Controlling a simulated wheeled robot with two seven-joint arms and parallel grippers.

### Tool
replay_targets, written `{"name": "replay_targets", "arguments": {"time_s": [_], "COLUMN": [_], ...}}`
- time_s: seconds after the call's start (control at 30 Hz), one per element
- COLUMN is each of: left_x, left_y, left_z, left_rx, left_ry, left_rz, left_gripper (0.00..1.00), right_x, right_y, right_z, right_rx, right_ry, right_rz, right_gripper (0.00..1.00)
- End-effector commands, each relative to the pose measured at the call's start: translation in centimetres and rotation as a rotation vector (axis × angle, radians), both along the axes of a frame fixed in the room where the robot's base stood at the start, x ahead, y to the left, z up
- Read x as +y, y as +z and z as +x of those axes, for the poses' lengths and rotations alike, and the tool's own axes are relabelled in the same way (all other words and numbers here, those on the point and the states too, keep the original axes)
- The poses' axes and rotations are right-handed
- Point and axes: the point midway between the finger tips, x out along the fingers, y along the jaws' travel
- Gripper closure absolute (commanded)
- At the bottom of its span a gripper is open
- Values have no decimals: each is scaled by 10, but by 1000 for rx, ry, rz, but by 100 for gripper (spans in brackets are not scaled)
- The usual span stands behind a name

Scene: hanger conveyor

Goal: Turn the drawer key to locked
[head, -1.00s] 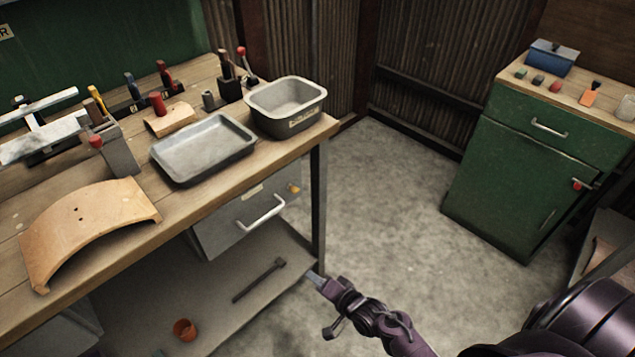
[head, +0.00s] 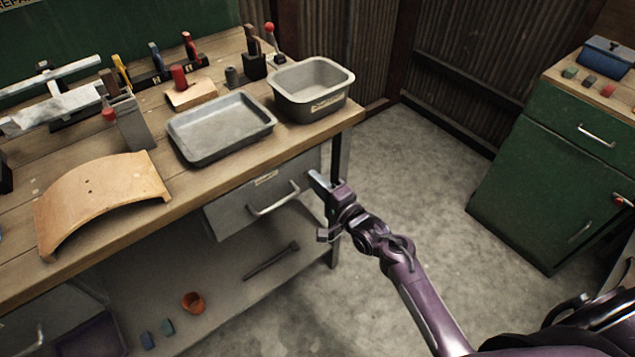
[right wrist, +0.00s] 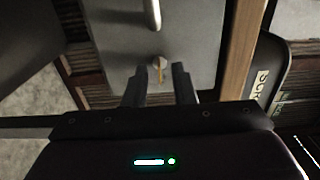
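The grey drawer (head: 236,214) under the bench is shut, with a pale bar handle (head: 272,203). In the right wrist view the small yellow key (right wrist: 162,73) sits in a round lock (right wrist: 158,62) on the drawer front (right wrist: 195,35), its tab lying roughly upright in the picture. My right gripper (head: 318,183) is at the drawer's right end and hides the key in the head view. In the right wrist view its fingers (right wrist: 159,78) are apart, one on each side of the key, with gaps showing. My left gripper is not in view.
The bench leg (head: 338,155) stands just right of the drawer. A deep grey bin (head: 312,112) and a shallow tray (head: 221,150) are on the bench above. A hammer-like tool (head: 271,260) and an orange cup (head: 193,302) lie on the lower shelf.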

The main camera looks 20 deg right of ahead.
Motion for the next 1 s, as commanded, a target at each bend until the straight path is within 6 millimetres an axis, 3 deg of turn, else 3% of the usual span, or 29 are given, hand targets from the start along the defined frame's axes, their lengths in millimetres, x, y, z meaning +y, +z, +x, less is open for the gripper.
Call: {"name": "replay_targets", "arguments": {"time_s": [0.27, 0.43, 1.0], "left_x": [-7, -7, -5], "left_y": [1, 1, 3], "left_z": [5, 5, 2], "left_rx": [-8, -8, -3], "left_ry": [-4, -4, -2], "left_rz": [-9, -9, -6], "left_gripper": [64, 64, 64], "right_x": [0, 0, 0], "right_y": [-1, -1, -1], "right_z": [1, 1, 1], "right_rx": [2, 2, -26], "right_ry": [0, 0, 1], "right_rz": [-1, -2, -80], "right_gripper": [77, 100, 100]}}
